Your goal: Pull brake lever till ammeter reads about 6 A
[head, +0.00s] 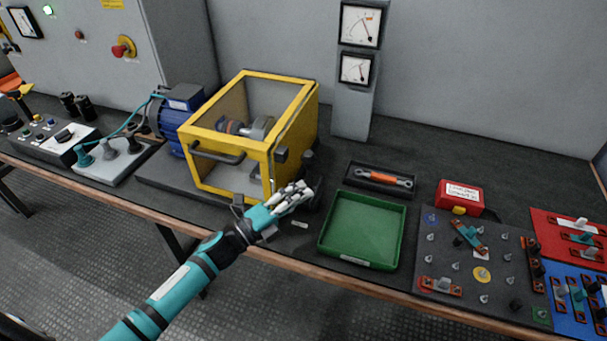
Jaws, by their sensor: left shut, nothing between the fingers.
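My left gripper (304,188) reaches in from the lower left. It is shut and empty, at the front right corner of the yellow-framed guard box (262,152). A dark fitting (309,160) stands right behind the gripper. It may belong to the brake, but the gripper partly covers it and I cannot make out the lever or any contact. Two dial meters stand on a grey post behind: an upper one (361,24) and a lower one (356,69). Which is the ammeter, and the needle readings, are too small to tell. My right gripper is not in view.
A blue motor (178,115) sits left of the guard box. A green tray (362,230), a dark tray with an orange-handled tool (380,178), a red box (460,196) and a terminal board (470,262) are to the right. The bench back right is clear.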

